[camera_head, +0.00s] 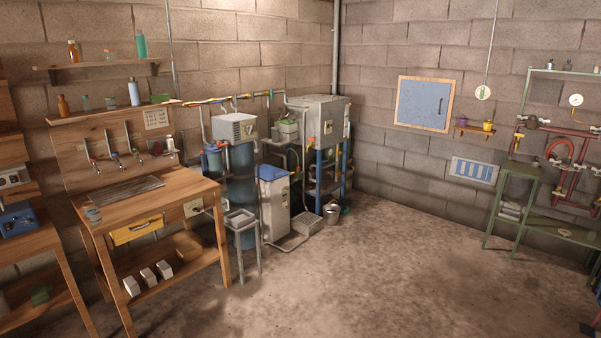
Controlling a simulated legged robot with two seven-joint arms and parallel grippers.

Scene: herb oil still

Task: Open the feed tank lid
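Neither of my grippers is in view. Which vessel is the feed tank is not clear from this view. A pale grey box-shaped tank with a blue top (273,173) stands on the floor near the back corner, and its top looks closed. Behind it, a large grey metal box (320,117) sits raised on a blue frame. To the left, a blue-grey cylinder (242,170) stands upright with a grey vented unit (235,128) above it. The small size of these things hides any lid handle or latch.
A wooden workbench (150,200) with a yellow drawer (136,229) stands left of the tanks. A small grey stand (241,219) and a metal bucket (331,213) are near them. A green shelf rack (518,170) stands right. The middle floor is clear.

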